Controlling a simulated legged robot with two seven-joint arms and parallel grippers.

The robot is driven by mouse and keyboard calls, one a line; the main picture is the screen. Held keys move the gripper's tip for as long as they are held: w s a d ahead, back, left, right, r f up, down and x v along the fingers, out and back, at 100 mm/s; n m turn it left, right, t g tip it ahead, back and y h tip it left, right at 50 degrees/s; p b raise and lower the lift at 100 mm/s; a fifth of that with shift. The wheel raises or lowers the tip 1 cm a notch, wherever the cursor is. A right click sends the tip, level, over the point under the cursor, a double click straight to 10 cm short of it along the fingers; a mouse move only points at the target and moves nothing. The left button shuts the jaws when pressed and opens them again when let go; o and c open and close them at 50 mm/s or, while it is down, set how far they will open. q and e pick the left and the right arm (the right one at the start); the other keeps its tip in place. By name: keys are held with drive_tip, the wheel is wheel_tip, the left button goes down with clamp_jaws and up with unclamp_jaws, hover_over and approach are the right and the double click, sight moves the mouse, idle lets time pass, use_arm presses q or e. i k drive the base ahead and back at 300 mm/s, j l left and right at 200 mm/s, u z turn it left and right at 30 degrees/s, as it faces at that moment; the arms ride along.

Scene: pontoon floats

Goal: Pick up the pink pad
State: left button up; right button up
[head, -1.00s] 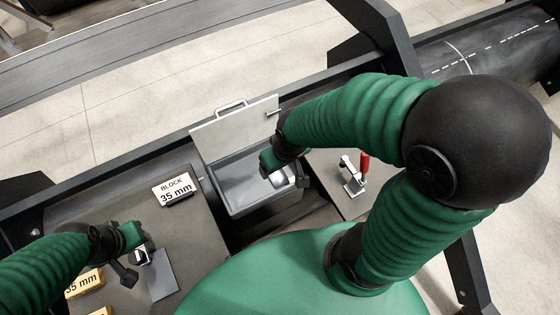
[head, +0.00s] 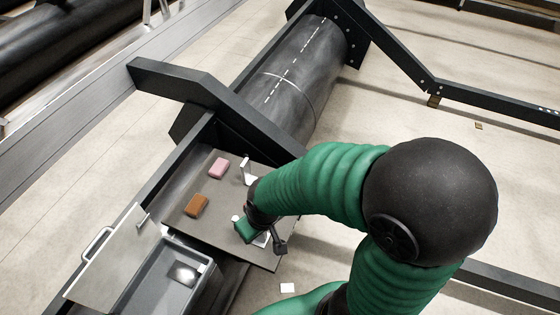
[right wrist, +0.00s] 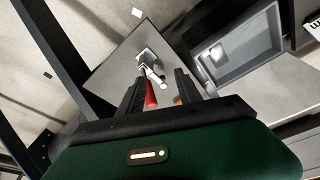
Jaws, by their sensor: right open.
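The pink pad (head: 219,168) lies flat on a grey work panel (head: 222,238) in the head view, near the panel's far edge. A brown pad (head: 196,205) lies nearer, below and left of it. My right gripper (right wrist: 160,88) hangs over the panel, to the right of and nearer than both pads, apart from the pink pad. Its two dark fingers are apart in the right wrist view. A metal toggle clamp with a red handle (right wrist: 151,94) shows beyond and between them. I cannot make out the pink pad in the wrist view. My left gripper is out of view.
A grey bin (head: 148,281) with a raised lid (head: 112,258) and a shiny item inside stands left of the panel. A white upright bracket (head: 246,171) stands just right of the pink pad. Dark frame beams (head: 225,103) border the panel's far side.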

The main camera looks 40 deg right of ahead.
sight(219, 166)
drive_tip(key=z, duration=0.7)
drive_tip(key=i+l, duration=0.1)
drive_tip(key=i+l+u, duration=0.2)
drive_tip(key=l, duration=0.25)
drive_tip(key=i+l+u, duration=0.2)
drive_tip(key=l, duration=0.2)
drive_tip(key=l+u, duration=0.15)
drive_tip(key=l, duration=0.3)
drive_tip(key=l+u, duration=0.2)
drive_tip(key=l, duration=0.3)
drive_tip(key=i+u, duration=0.15)
drive_tip(key=u, duration=0.3)
drive_tip(key=i+l+u, duration=0.1)
drive_tip(key=u, duration=0.35)
drive_tip(key=l+u, duration=0.2)
drive_tip(key=u, duration=0.25)
drive_tip(key=i+l+u, duration=0.1)
drive_tip(key=u, duration=0.4)
drive_tip(key=l, duration=0.1)
